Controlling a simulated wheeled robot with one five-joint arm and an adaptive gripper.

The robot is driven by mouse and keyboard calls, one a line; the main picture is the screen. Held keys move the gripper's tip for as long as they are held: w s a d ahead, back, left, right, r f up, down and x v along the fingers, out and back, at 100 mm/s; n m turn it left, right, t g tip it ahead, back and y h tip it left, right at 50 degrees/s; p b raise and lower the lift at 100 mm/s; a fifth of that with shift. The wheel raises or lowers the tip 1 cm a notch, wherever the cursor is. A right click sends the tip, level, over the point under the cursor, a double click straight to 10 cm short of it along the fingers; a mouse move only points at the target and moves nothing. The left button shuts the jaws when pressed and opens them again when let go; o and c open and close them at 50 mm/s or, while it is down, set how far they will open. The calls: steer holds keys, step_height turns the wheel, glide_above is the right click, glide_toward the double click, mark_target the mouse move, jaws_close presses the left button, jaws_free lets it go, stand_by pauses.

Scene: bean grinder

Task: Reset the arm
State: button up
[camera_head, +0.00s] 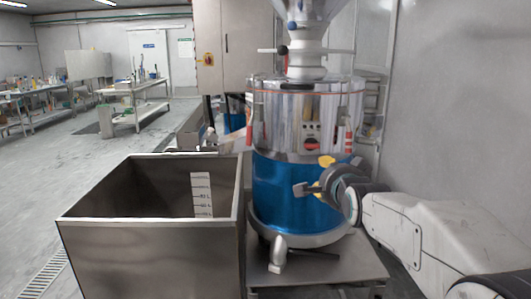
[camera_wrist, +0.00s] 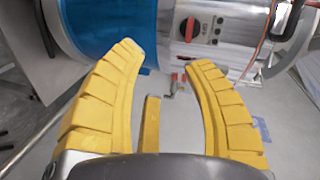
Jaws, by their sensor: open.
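My gripper (camera_head: 322,175) is raised in front of the blue band of the bean grinder (camera_head: 290,190), at the right of the head view. In the wrist view my gripper (camera_wrist: 168,66) shows two yellow segmented fingers spread apart with nothing between them. My white arm reaches in from the right edge of the head view. The grinder's steel drum also shows in the wrist view (camera_wrist: 240,25), with a red switch on its panel (camera_wrist: 207,28) beyond the fingertips. I cannot tell the exact gap between fingers and grinder.
An open steel bin (camera_head: 150,250) with a measuring scale inside stands left of the grinder. The grinder stands on a low metal table (camera_head: 340,262). A grey wall (camera_head: 455,100) lies at the right. Workbenches (camera_head: 135,90) stand far back left, with open floor before them.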

steer(key=s+f+n+g+p, duration=0.2)
steer(key=s+n+g+p, duration=0.3)
steer(key=s, duration=1.3)
steer(key=s+f+n+g+p, duration=0.1)
steer(key=s+n+g+p, duration=0.5)
steer(key=s, duration=1.2)
steer(key=n+p, duration=0.3)
steer(key=shift+s+f+n+g+p, duration=0.3)
steer(key=shift+s+f+p, duration=0.05)
steer(key=shift+s+f, duration=0.05)
